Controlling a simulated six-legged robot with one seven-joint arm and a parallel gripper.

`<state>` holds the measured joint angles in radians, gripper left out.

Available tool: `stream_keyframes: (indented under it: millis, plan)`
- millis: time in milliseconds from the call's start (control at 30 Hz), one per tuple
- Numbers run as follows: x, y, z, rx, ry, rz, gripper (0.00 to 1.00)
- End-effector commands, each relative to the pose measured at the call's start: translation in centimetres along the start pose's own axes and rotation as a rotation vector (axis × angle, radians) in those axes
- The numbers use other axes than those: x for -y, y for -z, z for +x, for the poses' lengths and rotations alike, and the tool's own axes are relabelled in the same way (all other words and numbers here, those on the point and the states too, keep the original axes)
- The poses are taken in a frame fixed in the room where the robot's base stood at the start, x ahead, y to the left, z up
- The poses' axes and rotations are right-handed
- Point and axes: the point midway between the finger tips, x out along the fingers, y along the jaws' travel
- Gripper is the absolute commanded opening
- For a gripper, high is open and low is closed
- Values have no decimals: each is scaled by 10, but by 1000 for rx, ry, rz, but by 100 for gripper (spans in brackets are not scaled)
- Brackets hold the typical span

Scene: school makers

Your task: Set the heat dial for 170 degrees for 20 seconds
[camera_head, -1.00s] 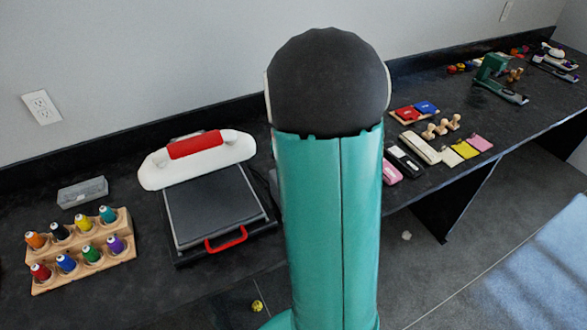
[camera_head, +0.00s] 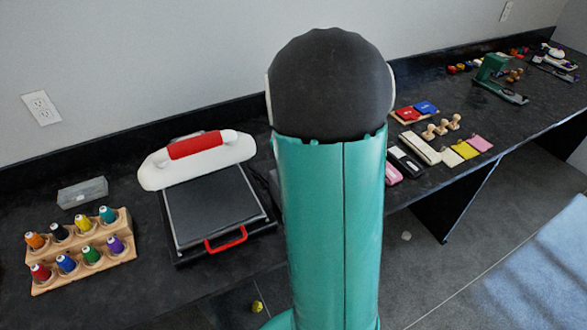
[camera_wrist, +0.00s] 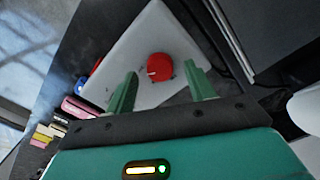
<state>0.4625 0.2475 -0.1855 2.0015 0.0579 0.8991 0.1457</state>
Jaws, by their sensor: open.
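A red round dial (camera_wrist: 159,67) with a pale pointer mark shows in the wrist view on a white-grey panel (camera_wrist: 150,38). My gripper (camera_wrist: 161,84) is open, its two green fingers apart, with the dial showing between and just beyond the fingertips. I cannot tell whether the fingers touch the panel. The heat press (camera_head: 215,205), with a white top, red grip and red front handle, stands on the black bench in the head view. My own arm hides its right side, the dial and my gripper there. No dial numbers are legible.
A wooden rack of thread spools (camera_head: 80,252) and a clear box (camera_head: 83,192) stand left of the press. Ink pads (camera_head: 414,111), wooden stamps (camera_head: 441,127) and colored cards (camera_head: 466,149) lie right of my arm. A wall (camera_head: 140,50) runs behind the bench.

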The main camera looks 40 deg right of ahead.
Motion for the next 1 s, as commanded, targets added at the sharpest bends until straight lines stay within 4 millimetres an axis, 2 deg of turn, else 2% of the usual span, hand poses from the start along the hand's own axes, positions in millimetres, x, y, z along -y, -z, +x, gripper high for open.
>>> stream_keyframes:
  millis: [400,533,700,1000]
  plan:
    - [0,1,-90,-7,1,1,54]
    - [0,1,-111,-6,1,0,54]
    - [0,0,-125,-3,1,0,54]
    - [0,0,-126,-2,0,1,54]
